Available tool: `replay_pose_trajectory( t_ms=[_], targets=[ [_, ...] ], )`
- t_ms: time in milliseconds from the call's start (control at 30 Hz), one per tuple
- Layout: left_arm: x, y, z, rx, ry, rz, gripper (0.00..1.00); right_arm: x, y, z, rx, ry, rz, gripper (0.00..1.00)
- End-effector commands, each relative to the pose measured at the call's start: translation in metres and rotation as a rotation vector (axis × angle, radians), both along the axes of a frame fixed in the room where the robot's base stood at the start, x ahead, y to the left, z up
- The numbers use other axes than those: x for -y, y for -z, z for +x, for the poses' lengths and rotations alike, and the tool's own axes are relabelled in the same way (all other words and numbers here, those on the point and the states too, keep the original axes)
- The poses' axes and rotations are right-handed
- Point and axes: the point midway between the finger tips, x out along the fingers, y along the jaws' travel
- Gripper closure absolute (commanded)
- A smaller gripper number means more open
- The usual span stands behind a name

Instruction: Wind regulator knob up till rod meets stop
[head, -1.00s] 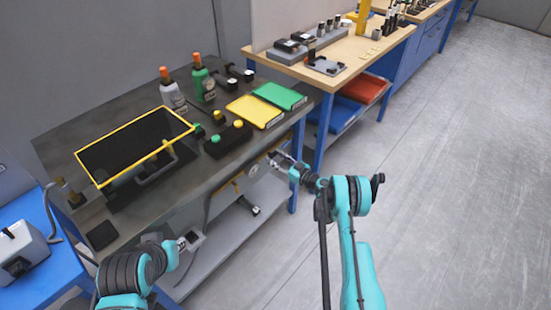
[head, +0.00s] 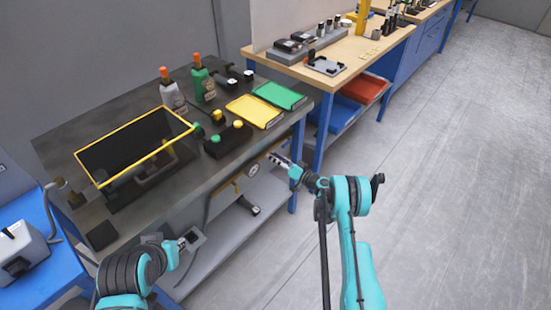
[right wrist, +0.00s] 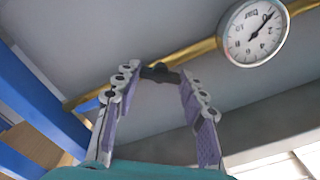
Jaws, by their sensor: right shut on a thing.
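A dark regulator knob (right wrist: 160,72) sits on a brass pipe (right wrist: 200,50) under the bench, between the fingertips of my right gripper (right wrist: 157,80). The gripper is shut on it, with purple-padded fingers on either side. In the head view my right gripper (head: 278,160) reaches in at the bench's front edge, where the knob is too small to make out. A round white gauge (right wrist: 252,32) is on the pipe right of the knob, its needle pointing up and right. No rod or stop can be made out. My left gripper (head: 188,240) is near the bench's front; its jaws are unclear.
The dark bench (head: 195,140) holds a yellow-rimmed crate (head: 128,123), two bottles, a yellow tray (head: 254,111) and a green tray (head: 279,95). A blue bench leg (right wrist: 38,105) stands left of my right gripper. A lower shelf (head: 225,243) is below. The floor at right is clear.

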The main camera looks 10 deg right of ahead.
Motion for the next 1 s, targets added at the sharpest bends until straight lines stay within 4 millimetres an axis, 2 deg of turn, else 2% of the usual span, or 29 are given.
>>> replay_pose_trajectory(
  t_ms=[300, 800, 833, 900, 1000],
  targets=[
    [0.0, 0.0, 0.0, 0.0, 0.0, 0.0, 0.8, 0.0004, 0.0001, 0.0004, -0.07, 0.001, 0.09, 0.88],
    [0.0, 0.0, 0.0, 0.0, 0.0, 0.0, 0.8, 0.0005, 0.0, 0.0005, -0.081, 0.001, 0.104, 0.88],
    [0.0, 0.0, 0.0, 0.0, 0.0, 0.0, 0.8, 0.0005, 0.0, 0.0005, -0.081, 0.001, 0.104, 0.54],
    [0.0, 0.0, 0.0, 0.0, 0.0, 0.0, 0.8, 0.0005, 0.0, 0.0005, -0.081, 0.001, 0.104, 0.38],
    [0.0, 0.0, 0.0, 0.0, 0.0, 0.0, 0.8, 0.0005, 0.0001, 0.0004, -0.081, 0.001, 0.104, 0.38]
  ],
)
